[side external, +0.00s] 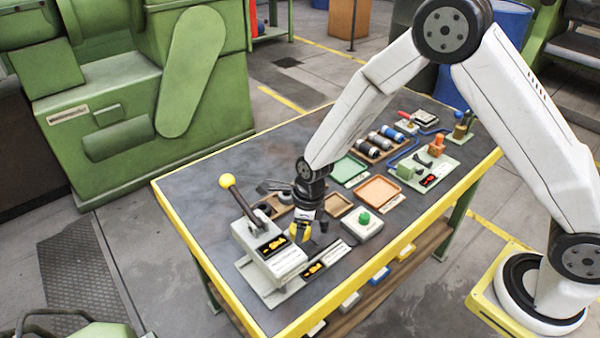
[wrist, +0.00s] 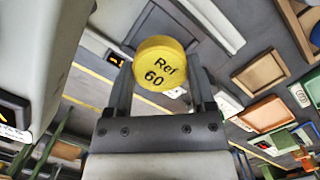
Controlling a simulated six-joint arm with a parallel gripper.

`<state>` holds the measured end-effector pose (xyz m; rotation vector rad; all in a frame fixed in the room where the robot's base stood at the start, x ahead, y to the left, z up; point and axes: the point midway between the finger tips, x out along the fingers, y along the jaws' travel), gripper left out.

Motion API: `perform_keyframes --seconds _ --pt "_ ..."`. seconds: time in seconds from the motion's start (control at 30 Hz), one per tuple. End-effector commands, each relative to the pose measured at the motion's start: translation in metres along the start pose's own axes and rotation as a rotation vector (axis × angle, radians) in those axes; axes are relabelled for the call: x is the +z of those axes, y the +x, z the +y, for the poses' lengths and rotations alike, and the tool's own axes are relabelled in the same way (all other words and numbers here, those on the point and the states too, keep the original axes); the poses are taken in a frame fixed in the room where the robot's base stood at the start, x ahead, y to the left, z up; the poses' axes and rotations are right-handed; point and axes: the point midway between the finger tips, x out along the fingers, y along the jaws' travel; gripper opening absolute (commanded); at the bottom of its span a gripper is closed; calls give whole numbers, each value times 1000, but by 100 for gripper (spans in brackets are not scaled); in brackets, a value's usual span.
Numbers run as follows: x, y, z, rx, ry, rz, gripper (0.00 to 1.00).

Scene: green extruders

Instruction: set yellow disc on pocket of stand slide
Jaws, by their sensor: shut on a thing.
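A yellow disc (wrist: 160,63) marked "Ref 60" is gripped between the two fingers of my gripper (wrist: 160,85) in the wrist view. In the side view my gripper (side external: 306,226) points down with the yellow disc (side external: 298,233) low between its fingers, just beside the stand. The pale grey stand (side external: 268,250) has a dark lever with a yellow knob (side external: 227,181). A flat pale slide part (side external: 326,262) extends at its right foot. The stand's body (wrist: 35,55) fills the left of the wrist view. I cannot make out the pocket or whether the disc touches anything.
A pale box with a green button (side external: 363,218) stands right of my gripper. The yellow table edge (side external: 330,308) runs close in front of the stand.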

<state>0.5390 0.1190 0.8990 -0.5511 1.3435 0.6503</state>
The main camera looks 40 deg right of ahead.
Motion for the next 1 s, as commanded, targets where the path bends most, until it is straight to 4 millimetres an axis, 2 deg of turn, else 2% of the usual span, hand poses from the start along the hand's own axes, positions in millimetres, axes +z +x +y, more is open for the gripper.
perform_keyframes --seconds 0.2,0.5,1.0 --pt "-3 19 0 1 0 1 12" --pt "-6 36 0 -1 0 1 12" --pt "-6 40 0 -1 0 0 12"
